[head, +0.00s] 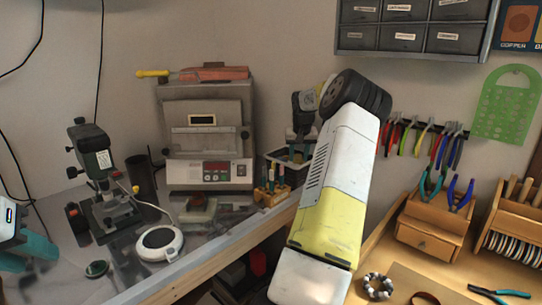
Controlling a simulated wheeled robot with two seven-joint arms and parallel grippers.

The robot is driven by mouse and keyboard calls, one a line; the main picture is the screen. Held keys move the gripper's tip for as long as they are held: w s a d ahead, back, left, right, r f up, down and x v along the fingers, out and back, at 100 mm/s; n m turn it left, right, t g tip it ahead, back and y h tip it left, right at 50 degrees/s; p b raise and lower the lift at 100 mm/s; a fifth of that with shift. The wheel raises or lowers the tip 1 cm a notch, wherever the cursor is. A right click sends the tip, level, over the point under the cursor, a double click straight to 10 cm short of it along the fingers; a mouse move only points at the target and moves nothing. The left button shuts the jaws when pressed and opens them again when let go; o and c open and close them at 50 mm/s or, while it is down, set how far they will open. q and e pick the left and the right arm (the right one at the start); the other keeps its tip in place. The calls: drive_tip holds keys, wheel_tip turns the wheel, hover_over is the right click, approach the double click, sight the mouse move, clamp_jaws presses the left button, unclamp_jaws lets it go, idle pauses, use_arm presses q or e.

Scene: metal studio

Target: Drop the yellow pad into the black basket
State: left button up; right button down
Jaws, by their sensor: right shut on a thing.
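My right arm reaches up from the bottom and bends back, and its dark right gripper (299,148) points down over the far end of the bench. The gripper is shut on the yellow pad (298,157), of which only a small pale patch shows between the fingers. The black basket (272,161) stands directly below, on the bench against the wall. Its right part is hidden behind my arm. The pad appears to be at or just above the basket's opening, but I cannot tell its exact height. My left gripper is not in view.
A grey oven-like machine (207,140) stands left of the basket. A wooden holder with small tools (270,194) stands in front of the basket. A microscope (97,165) and a round white device (160,243) are further left. Pliers (425,137) hang on the wall at right.

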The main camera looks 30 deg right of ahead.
drive_tip(key=shift+f, duration=0.1)
drive_tip(key=shift+f, duration=0.25)
drive_tip(key=c, duration=0.9)
unclamp_jaws()
